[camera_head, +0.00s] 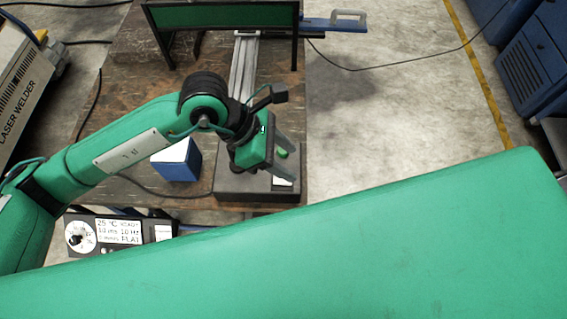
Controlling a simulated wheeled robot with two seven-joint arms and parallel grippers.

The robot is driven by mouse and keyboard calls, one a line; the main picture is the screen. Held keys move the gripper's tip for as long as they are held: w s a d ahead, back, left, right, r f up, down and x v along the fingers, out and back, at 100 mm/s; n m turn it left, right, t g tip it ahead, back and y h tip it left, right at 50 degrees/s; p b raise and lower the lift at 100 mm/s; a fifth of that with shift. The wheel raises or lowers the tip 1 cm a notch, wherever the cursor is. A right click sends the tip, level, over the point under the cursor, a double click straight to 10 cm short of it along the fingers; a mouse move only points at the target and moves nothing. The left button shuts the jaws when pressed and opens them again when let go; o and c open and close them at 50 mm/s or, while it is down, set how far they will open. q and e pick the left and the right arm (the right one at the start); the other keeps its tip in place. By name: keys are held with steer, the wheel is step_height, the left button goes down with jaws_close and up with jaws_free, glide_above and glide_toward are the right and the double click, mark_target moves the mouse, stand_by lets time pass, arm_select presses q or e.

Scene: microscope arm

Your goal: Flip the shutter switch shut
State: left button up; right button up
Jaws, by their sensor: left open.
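My left gripper (291,166) reaches in from the left, over a dark grey box (235,187) at the near edge of the brown table. Its two grey fingers are apart, and nothing is held between them. A small green part (281,153) shows between the fingers. I cannot tell whether it is the shutter switch or whether a finger touches it. The switch's lever and position cannot be made out, as the gripper covers much of the box. My right gripper is not in view.
A blue and white box (178,160) stands just left of the dark box. A control panel (120,232) with a dial and display lies below the table. A rail (243,70) and green panel (222,15) are behind. A large green surface fills the foreground.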

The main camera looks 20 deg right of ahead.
arm_select(q)
steer(key=w+a+f+t+y, duration=0.2)
steer(key=w+a+f+y, duration=0.1)
steer(key=w+a, duration=0.1)
steer(key=p+x, duration=0.1)
steer(key=x, duration=0.3)
steer(key=p+x, duration=0.1)
steer(key=x, duration=0.3)
steer(key=p+x, duration=0.2)
steer(key=x, duration=0.1)
steer(key=shift+d+f, duration=0.3)
steer(key=shift+d, duration=0.15)
steer(key=shift+s+d+f, duration=0.1)
steer(key=shift+d+f, duration=0.1)
steer(key=shift+f, duration=0.5)
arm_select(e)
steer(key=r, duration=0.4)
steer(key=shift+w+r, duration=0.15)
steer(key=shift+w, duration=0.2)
